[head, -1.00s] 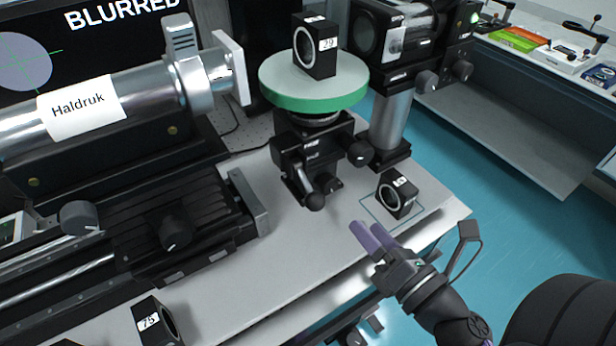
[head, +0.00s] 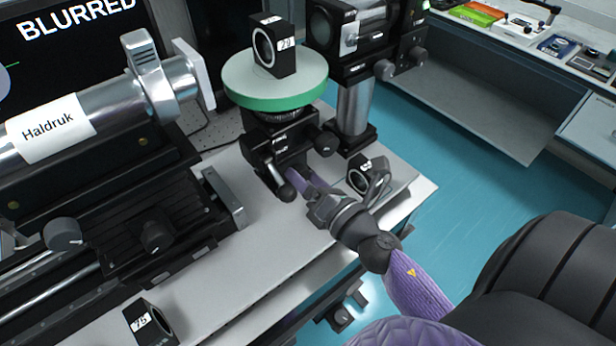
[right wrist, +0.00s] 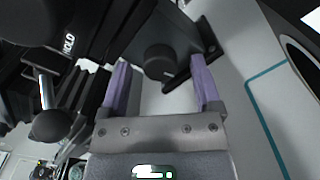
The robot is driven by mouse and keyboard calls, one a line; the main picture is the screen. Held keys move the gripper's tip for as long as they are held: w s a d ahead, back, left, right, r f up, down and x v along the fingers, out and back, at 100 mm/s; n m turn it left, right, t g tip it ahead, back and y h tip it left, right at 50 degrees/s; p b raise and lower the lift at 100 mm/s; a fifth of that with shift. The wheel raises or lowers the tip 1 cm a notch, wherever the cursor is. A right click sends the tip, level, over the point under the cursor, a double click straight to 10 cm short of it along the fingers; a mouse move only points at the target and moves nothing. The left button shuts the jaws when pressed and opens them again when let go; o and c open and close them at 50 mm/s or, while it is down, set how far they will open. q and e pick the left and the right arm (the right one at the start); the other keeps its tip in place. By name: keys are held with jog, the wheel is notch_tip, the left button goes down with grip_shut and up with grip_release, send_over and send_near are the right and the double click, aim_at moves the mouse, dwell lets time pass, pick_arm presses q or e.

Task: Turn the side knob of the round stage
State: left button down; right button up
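The round stage (head: 275,85) has a pale top and a green rim, and sits on a black mount in the head view. A black side knob (head: 326,144) sticks out to the right of the mount. A lever with a ball end (head: 286,192) points down at the front. My right gripper (head: 297,179) is low in front of the mount, below the side knob, its fingertips partly hidden. In the right wrist view its two purple fingers are apart and empty, and a round black knob (right wrist: 158,62) lies ahead between them, apart from both. My left gripper is out of view.
A block marked 29 (head: 273,50) stands on the stage. Another black block (head: 360,180) stands on the table close to my right gripper. The Haldruk tube (head: 60,130) and its rail fill the left.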

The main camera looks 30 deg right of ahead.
grip_shut()
jog(key=shift+m, duration=0.4)
jog(key=shift+o, duration=0.3)
grip_release()
jog(key=shift+s, duration=0.1)
jog(key=s, duration=0.3)
jog(key=s+b, duration=0.1)
jog(key=s, duration=0.1)
jog(key=s+b, duration=0.1)
jog(key=s, duration=0.2)
jog(key=shift+s+d+f, duration=0.15)
jog(key=shift+s+d, duration=0.2)
jog(key=shift+s, duration=0.55)
